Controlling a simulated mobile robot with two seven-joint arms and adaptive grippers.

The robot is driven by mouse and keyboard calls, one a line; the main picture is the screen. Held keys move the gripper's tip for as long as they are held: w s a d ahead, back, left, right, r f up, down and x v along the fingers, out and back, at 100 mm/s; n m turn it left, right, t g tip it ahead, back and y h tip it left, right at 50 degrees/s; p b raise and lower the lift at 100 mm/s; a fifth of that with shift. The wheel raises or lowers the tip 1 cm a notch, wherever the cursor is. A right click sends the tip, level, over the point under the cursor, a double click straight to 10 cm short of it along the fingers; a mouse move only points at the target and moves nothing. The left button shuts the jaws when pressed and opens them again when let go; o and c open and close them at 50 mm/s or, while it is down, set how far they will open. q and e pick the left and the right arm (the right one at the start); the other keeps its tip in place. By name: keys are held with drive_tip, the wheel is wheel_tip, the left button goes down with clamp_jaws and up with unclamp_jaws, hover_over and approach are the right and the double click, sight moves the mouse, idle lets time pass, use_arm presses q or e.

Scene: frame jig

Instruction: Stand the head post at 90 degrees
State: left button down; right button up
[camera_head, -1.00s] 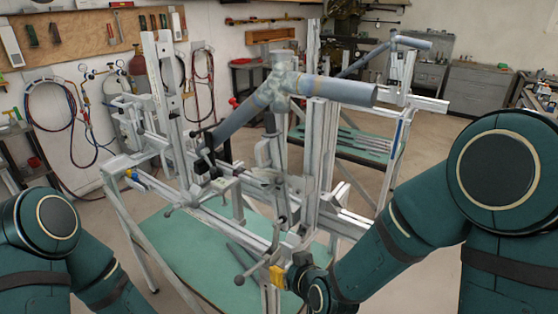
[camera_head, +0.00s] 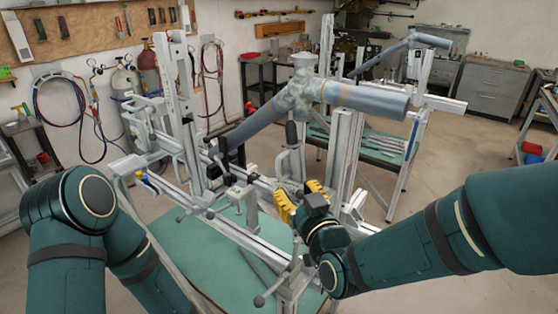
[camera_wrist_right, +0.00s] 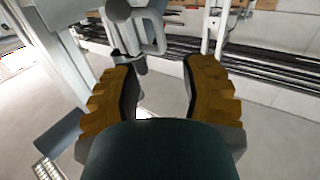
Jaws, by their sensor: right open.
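The frame jig holds a grey-blue tube frame (camera_head: 365,98) whose tubes meet at a mottled joint (camera_head: 300,92). A tall slotted post (camera_head: 177,100) stands at the left of the jig, and a plain pale post (camera_head: 346,150) stands under the right-hand tube. Both look about upright; I cannot tell which is the head post. My right gripper (camera_head: 299,196) is open before the jig, below a dark-topped lever (camera_head: 292,135). In the right wrist view, its yellow fingers (camera_wrist_right: 157,75) are apart, with grey jig parts beyond and nothing clearly between them. My left gripper is out of view.
A green-topped table (camera_head: 215,255) lies under the jig's rails. A clamp handle with a round knob (camera_head: 259,300) sticks out at the front. A second jig stand (camera_head: 415,110) is behind on the right. Open floor (camera_head: 460,150) lies to the right.

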sight(280, 170)
drive_tip(key=x, duration=1)
drive_tip(key=shift+w+f+p, duration=0.1)
drive_tip(key=shift+p, duration=0.2)
clamp_jaws()
